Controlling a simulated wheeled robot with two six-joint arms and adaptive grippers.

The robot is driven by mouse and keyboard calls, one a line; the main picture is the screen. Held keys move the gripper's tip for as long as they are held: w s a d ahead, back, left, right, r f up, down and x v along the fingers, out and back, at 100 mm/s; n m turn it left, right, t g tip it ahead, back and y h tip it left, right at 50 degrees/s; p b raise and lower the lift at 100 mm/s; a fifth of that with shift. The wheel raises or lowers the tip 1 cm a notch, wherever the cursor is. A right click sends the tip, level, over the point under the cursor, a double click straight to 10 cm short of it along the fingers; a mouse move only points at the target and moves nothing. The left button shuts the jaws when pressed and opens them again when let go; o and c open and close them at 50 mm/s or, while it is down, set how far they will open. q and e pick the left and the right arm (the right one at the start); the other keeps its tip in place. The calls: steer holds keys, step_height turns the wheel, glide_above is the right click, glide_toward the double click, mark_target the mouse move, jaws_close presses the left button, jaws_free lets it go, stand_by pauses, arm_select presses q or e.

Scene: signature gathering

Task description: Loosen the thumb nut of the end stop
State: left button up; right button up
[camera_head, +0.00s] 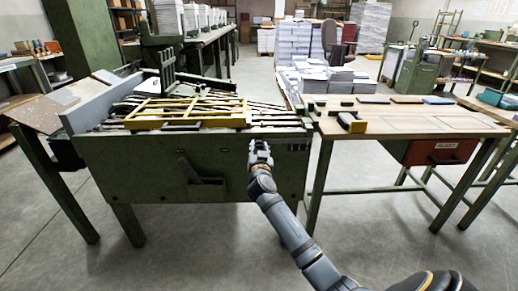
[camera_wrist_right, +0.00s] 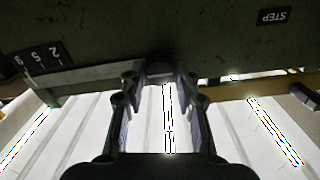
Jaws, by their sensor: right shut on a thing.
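My right gripper (camera_head: 260,146) reaches up to the front of the green gathering machine (camera_head: 130,173), near its right end. In the right wrist view the two fingers of my right gripper (camera_wrist_right: 160,78) close in on a small dark part (camera_wrist_right: 160,69) at the edge of the green panel. This part sits between the fingertips and looks like the thumb nut of the end stop, but it is dark and mostly covered by the fingers. The end stop itself cannot be made out clearly. My left gripper is in neither view.
In the wrist view a number scale (camera_wrist_right: 45,59) and an upside-down STEP label (camera_wrist_right: 274,17) are on the panel. A yellow frame (camera_head: 185,112) lies on the machine. A wooden table (camera_head: 400,123) stands to the right. Paper stacks (camera_head: 300,50) stand behind.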

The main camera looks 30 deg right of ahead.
jaws_close()
